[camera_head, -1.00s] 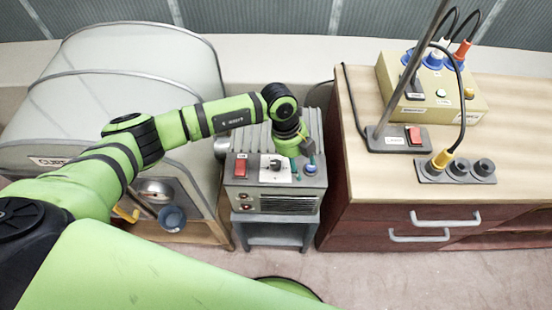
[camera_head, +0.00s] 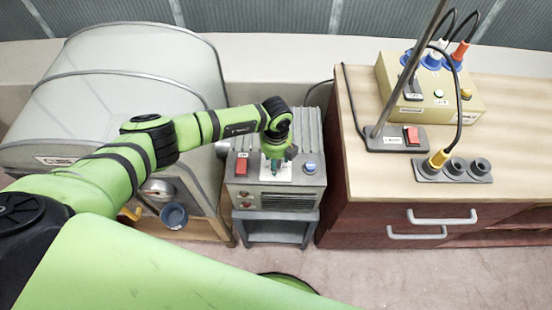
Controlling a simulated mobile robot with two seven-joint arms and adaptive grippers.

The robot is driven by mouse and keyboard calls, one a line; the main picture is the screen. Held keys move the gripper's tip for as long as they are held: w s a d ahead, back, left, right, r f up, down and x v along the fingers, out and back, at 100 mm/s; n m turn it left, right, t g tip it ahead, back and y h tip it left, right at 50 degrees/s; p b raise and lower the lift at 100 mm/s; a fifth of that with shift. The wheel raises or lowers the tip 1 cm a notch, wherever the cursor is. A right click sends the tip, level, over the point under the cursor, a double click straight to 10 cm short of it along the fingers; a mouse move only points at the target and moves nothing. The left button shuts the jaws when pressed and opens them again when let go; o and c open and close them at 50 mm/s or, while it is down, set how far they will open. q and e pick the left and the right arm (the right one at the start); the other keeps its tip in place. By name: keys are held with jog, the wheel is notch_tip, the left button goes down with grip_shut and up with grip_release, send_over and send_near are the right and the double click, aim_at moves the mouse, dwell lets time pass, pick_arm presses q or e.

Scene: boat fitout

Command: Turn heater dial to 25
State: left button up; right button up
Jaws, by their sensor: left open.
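The grey heater (camera_head: 280,202) stands on a small stand between the curved grey cover and the wooden cabinet. Its front panel carries a red switch (camera_head: 241,167), a white dial plate (camera_head: 284,177) and a blue button (camera_head: 309,167). My left gripper (camera_head: 276,170) points down over the white dial plate, with its fingers at the dial. The gripper hides the dial knob, so its setting cannot be read. I cannot tell whether the fingers touch the knob. My left gripper is open. My right gripper is not in view.
The wooden cabinet (camera_head: 349,232) stands close at the heater's right. On its top are a lamp base with a red switch (camera_head: 398,138), a yellow box (camera_head: 462,107) with cables, and a socket strip (camera_head: 455,170). The grey cover (camera_head: 130,65) is at the left.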

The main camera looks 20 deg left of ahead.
pick_arm(q)
grip_shut()
